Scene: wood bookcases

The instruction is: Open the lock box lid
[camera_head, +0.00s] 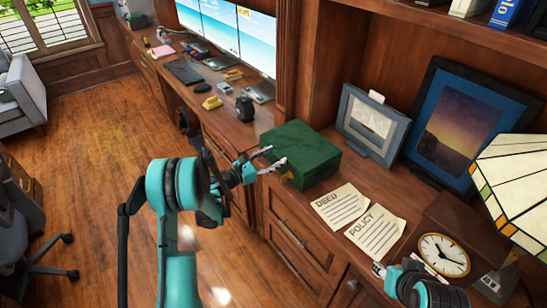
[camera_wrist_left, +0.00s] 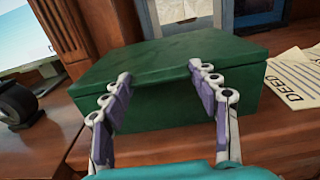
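The lock box (camera_head: 300,150) is a dark green box on the wooden counter, and its lid looks shut. A small brass-coloured latch (camera_head: 287,177) shows at its front. My left gripper (camera_head: 276,160) is at the box's front side with its fingers spread. In the left wrist view the box (camera_wrist_left: 170,62) fills the middle, and the open fingers of my left gripper (camera_wrist_left: 157,85) point at its front face with nothing between them. Whether they touch the box is unclear. Part of my right arm shows at the bottom right of the head view; its fingers are not clear.
Two papers, the deed (camera_head: 341,206) and the policy (camera_head: 375,233), lie right of the box. Picture frames (camera_head: 374,122) stand behind. A clock (camera_head: 443,254) and lamp (camera_head: 515,180) are at right. A dark round object (camera_head: 245,108) stands left of the box.

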